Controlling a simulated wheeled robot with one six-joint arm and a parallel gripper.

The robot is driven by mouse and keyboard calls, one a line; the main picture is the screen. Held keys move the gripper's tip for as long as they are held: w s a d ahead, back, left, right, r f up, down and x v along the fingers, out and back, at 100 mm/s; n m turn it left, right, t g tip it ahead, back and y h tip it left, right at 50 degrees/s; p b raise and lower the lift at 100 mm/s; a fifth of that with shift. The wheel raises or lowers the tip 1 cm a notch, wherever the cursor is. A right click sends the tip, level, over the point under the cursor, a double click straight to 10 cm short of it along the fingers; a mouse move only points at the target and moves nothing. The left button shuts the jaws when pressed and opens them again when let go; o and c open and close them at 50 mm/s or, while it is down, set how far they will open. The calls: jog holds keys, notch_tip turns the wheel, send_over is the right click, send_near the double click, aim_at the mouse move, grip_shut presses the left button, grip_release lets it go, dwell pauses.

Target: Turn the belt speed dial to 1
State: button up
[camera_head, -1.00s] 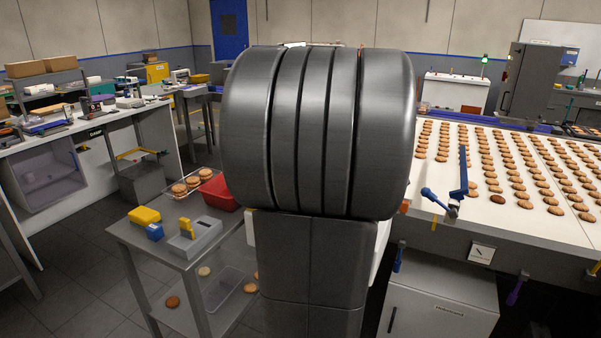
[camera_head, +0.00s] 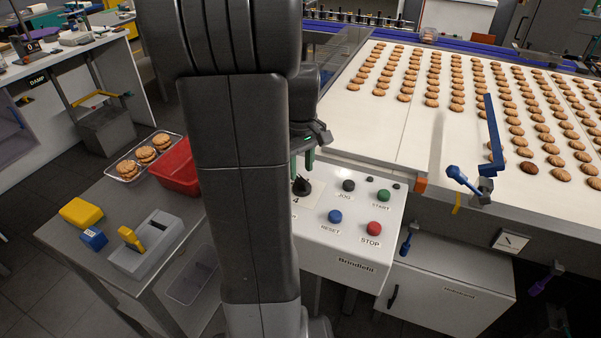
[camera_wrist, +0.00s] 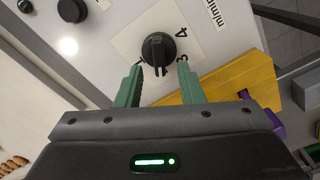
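The belt speed dial (camera_head: 301,186) is a black knob at the left end of a white control panel (camera_head: 350,215), partly behind my arm. In the wrist view the dial (camera_wrist: 158,50) sits on a pale plate with a 4 and what looks like a 3 to its right. Its ridge runs toward my gripper; which number it marks I cannot tell. My gripper (camera_wrist: 161,68) has its green fingers apart, with nothing between them, their tips close to the knob's near side. In the head view my gripper (camera_head: 303,160) is just above the dial.
Jog, green start (camera_head: 383,196), blue reset (camera_head: 335,216) and red stop (camera_head: 374,228) buttons are to the dial's right. Behind is a conveyor (camera_head: 400,130) with rows of biscuits. A side table at left holds a red bin (camera_head: 177,170), a biscuit tray (camera_head: 122,176) and a grey box (camera_head: 145,250).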

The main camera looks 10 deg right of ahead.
aim_at(302, 185)
jog(key=shift+f, duration=1.4)
grip_shut()
jog(key=shift+m, duration=0.3)
jog(key=m, duration=0.5)
jog(key=shift+w+d+r+m+p, duration=0.1)
jog(key=shift+d+m+p, duration=0.05)
jog(key=shift+m+p, duration=0.2)
jog(key=m, duration=0.5)
jog(key=shift+d+m, duration=0.1)
jog(key=shift+m, duration=0.15)
